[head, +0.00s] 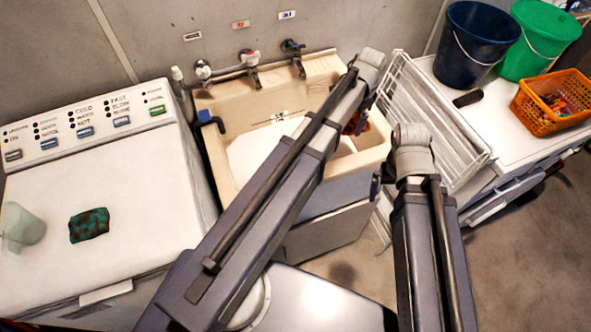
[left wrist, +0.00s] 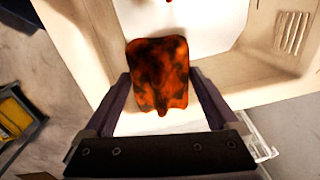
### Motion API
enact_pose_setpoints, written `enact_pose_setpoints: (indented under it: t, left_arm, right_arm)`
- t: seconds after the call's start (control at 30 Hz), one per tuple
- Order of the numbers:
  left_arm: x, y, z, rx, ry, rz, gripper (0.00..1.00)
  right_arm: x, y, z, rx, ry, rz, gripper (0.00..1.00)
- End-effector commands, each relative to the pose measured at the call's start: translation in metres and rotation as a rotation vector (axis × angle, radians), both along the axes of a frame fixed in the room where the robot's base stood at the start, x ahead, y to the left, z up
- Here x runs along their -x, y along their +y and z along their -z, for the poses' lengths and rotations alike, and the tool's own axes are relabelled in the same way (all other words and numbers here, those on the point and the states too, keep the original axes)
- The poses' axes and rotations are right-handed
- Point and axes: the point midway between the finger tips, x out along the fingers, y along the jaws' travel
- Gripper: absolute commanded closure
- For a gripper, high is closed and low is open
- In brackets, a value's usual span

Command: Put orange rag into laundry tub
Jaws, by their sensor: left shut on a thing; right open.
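The orange rag (left wrist: 160,70), mottled with dark stains, is between the fingers of my left gripper (left wrist: 160,82) in the left wrist view. The gripper is shut on it. In the head view a small piece of the rag (head: 357,124) shows beside my left arm, which hides most of my left gripper. The cream laundry tub (head: 228,113) stands at the centre under wall taps. The rag appears over the right part of the tub; its height above it is unclear. My right gripper (head: 377,186) is open near the tub's front right corner, mostly hidden behind its wrist.
A white washer (head: 150,180) at left bears a dark green cloth (head: 89,226) and a translucent cup (head: 20,228). A white wire rack (head: 428,115) stands right of the tub. Farther right are a blue bucket (head: 468,50), a green bucket (head: 540,42) and an orange basket (head: 528,112).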

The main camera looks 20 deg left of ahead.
Motion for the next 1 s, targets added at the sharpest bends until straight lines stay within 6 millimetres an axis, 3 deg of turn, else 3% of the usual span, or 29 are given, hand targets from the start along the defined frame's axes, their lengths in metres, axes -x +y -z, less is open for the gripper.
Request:
enact_pose_setpoints:
  t: [0.03, 0.5, 0.73, 1.0]
  left_arm:
    - [-0.002, 0.004, 0.018, 0.006, 0.006, -0.036, 0.63]
    - [-0.003, 0.011, 0.109, 0.041, 0.047, -0.105, 0.63]
    - [-0.003, 0.011, 0.134, 0.050, 0.056, -0.103, 0.63]
    - [-0.003, 0.011, 0.139, 0.052, 0.059, -0.103, 0.63]
  right_arm:
    - [0.000, 0.000, 0.018, 0.000, 0.000, 0.000, 0.00]
    - [0.000, 0.000, 0.109, 0.000, 0.000, 0.000, 0.00]
    - [0.000, 0.000, 0.133, 0.000, 0.000, 0.000, 0.00]
    - [0.000, 0.000, 0.138, 0.000, 0.000, 0.000, 0.00]
